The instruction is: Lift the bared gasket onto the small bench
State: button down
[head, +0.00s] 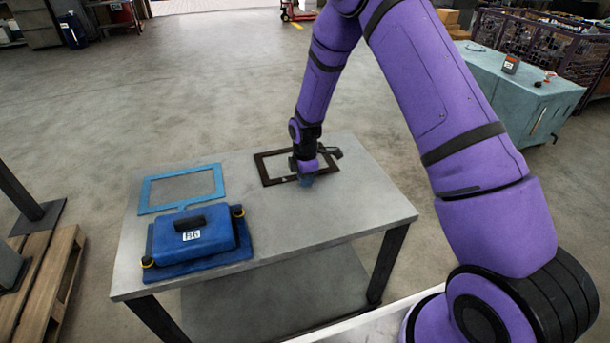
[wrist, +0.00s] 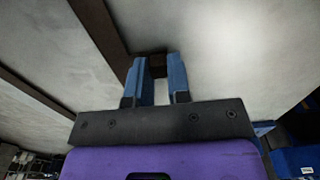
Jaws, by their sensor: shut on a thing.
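The gasket (head: 260,170) is a thin dark brown rectangular frame, flat at the right rear of the small grey bench (head: 215,290). I cannot tell whether it touches the bench top or is just above it. My gripper (head: 305,180) points down at the gasket's right part and is shut on its bar. In the wrist view the two blue fingers of my gripper (wrist: 157,72) close around a dark piece, and the gasket's dark bars (wrist: 98,20) run off to the upper left. My wrist hides part of the gasket in the head view.
A light blue rectangular frame (head: 148,193) lies at the bench's left rear. In front of it sits a blue cover (head: 215,241) with a handle and label. The bench's right front is clear.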

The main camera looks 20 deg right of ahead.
jog(key=c, duration=1)
grip_release()
jog(key=s+d+r+m+t, duration=0.1)
jog(key=s+r+m, duration=0.15)
jog(key=r, duration=0.95)
jog(key=s+d+r+m, duration=0.1)
jog(key=s+r+m, duration=0.15)
jog(key=r, duration=0.95)
jog(key=s+d+r+m+t, duration=0.2)
jog(key=s+d+r+m, duration=0.15)
jog(key=s+r, duration=0.65)
jog(key=s+r+m, duration=0.3)
jog(key=s, duration=0.4)
jog(key=s+d+r+m+t, duration=0.1)
jog(key=s+r+m, duration=0.2)
jog(key=s, duration=0.4)
jog(key=s+r+m+t, duration=0.1)
jog(key=s+r+m, duration=0.1)
jog(key=s, duration=0.5)
jog(key=shift+s+d+r+m, duration=0.15)
jog(key=shift+d+r+m, duration=0.25)
jog(key=shift+m, duration=0.25)
